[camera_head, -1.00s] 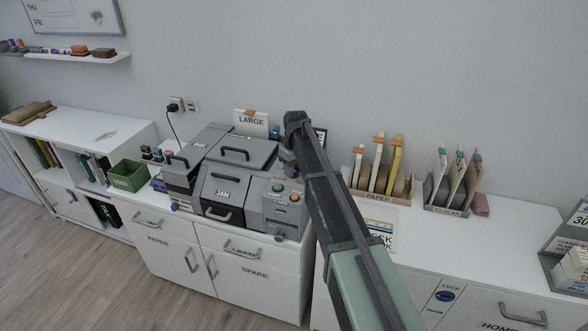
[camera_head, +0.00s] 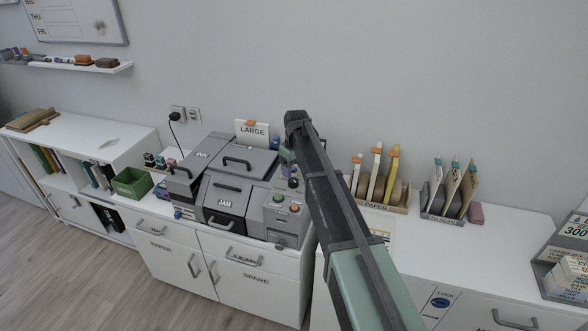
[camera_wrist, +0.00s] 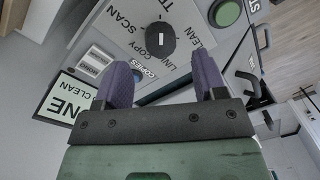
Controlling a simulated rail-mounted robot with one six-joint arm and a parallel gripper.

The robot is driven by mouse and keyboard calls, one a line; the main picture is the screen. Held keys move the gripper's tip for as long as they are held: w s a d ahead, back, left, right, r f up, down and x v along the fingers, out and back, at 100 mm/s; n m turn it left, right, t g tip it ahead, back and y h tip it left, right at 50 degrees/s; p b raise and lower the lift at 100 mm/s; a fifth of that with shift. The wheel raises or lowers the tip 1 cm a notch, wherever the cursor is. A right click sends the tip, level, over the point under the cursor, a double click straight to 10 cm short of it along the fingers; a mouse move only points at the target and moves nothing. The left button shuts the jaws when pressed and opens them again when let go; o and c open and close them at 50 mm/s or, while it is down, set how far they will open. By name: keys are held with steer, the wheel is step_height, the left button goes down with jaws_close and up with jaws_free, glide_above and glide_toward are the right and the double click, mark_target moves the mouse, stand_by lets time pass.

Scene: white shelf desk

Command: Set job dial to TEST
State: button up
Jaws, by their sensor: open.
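The job dial (camera_wrist: 160,39) is a round dark knob with a short white mark, on a light panel with SCAN, COPY, CLEAN and a cut-off word starting "TE" around it. The mark runs up and down the picture; I cannot tell which end points. My gripper (camera_wrist: 164,76) has two purple fingers, open and empty, with the dial beyond their tips and apart from them. In the head view, my arm hides the dial, and my gripper is mostly hidden beside the grey machine (camera_head: 226,196).
A green button (camera_wrist: 227,12) sits beside the dial panel. A framed sign (camera_wrist: 68,97) and small labelled blocks (camera_wrist: 99,59) stand close to the left finger. The paper rack (camera_head: 388,200) and scan holder (camera_head: 441,214) stand right of my arm.

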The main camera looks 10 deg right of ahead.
mark_target(295, 180)
step_height(295, 180, up, 6)
steer(key=p, duration=0.4)
steer(key=shift+d, duration=0.15)
steer(key=s+m, duration=0.6)
steer(key=s, duration=2.7)
steer(key=shift+s+a+h, duration=0.2)
steer(key=shift+a+h, duration=0.1)
steer(key=shift+a, duration=0.05)
